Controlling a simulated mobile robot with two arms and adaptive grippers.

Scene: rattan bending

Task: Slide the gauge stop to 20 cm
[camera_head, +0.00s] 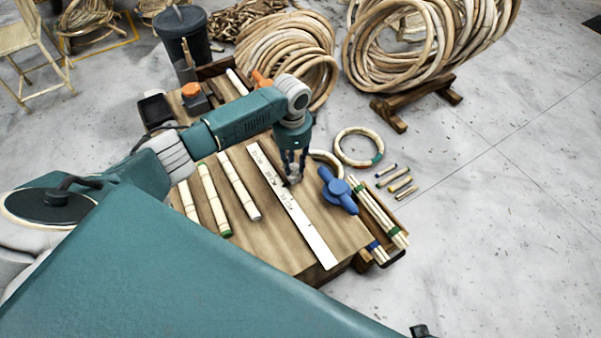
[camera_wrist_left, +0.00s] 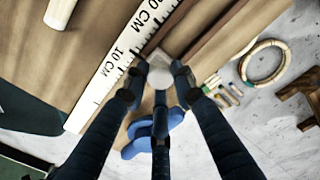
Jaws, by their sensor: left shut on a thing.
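My left gripper (camera_head: 293,178) reaches down over the bench beside the white ruler (camera_head: 318,246). Its fingers are shut on the round pale knob of the gauge stop, which shows in the left wrist view (camera_wrist_left: 160,76). The stop's small grey block lies against the ruler's marked edge. In the left wrist view, the ruler (camera_wrist_left: 90,105) carries a 10 CM label, and the stop sits past it, short of a higher label at the top edge whose first digit is hard to read. The fingers partly hide the stop. My right gripper is not in view.
A blue handled tool (camera_head: 338,190) lies right of the ruler, near a rack of canes (camera_head: 376,212). Several cane pieces (camera_head: 238,185) lie left of the ruler. A cane ring (camera_head: 358,147) is on the floor. A dark bin (camera_head: 184,38) stands behind the bench.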

